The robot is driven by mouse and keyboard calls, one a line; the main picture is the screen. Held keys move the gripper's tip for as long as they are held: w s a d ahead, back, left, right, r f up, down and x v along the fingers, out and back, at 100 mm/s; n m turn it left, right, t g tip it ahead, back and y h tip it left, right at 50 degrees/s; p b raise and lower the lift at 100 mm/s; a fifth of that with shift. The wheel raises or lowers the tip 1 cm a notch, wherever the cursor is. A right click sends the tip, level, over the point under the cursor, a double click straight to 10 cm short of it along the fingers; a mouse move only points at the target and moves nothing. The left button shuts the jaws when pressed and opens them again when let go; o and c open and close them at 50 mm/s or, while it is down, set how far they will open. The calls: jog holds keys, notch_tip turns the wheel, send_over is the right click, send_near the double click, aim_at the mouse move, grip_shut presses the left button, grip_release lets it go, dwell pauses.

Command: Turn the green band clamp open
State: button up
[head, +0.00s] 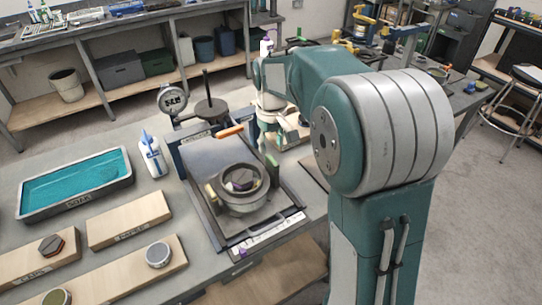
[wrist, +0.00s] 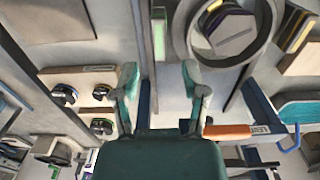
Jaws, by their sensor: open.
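A round grey ring (head: 243,188) sits on the flat plate, with a dark piece inside it. It also shows at the top right of the wrist view (wrist: 268,42). An olive-yellow block (head: 212,196) is at its left side in the head view. In the head view, my gripper hangs at the ring's upper right, partly hidden by my arm.
An orange handle (head: 229,131) is at the back of the plate (head: 205,155). A dial gauge (head: 172,99) stands behind it. A blue tray (head: 22,205), a white bottle (head: 152,155) and wooden boards (head: 128,219) lie left. Free bench shows between the tray and plate.

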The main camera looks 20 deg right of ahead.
aim_at(271, 160)
notch_tip(271, 160, up, 6)
jog(key=shift+f, duration=0.1)
dwell(0.4)
jog(key=s+r+m+t, duration=0.1)
jog(key=s+r, duration=0.1)
jog(key=s, duration=0.5)
jog(key=s+r+m+t, duration=0.1)
jog(key=s+r+t, duration=0.15)
jog(key=s, duration=0.35)
jog(key=s+a+f+m+t, duration=0.1)
jog(key=s+f+t, duration=0.1)
jog(key=s, duration=1)
jog(key=shift+s+f, duration=0.2)
jog(key=shift+f, duration=0.55)
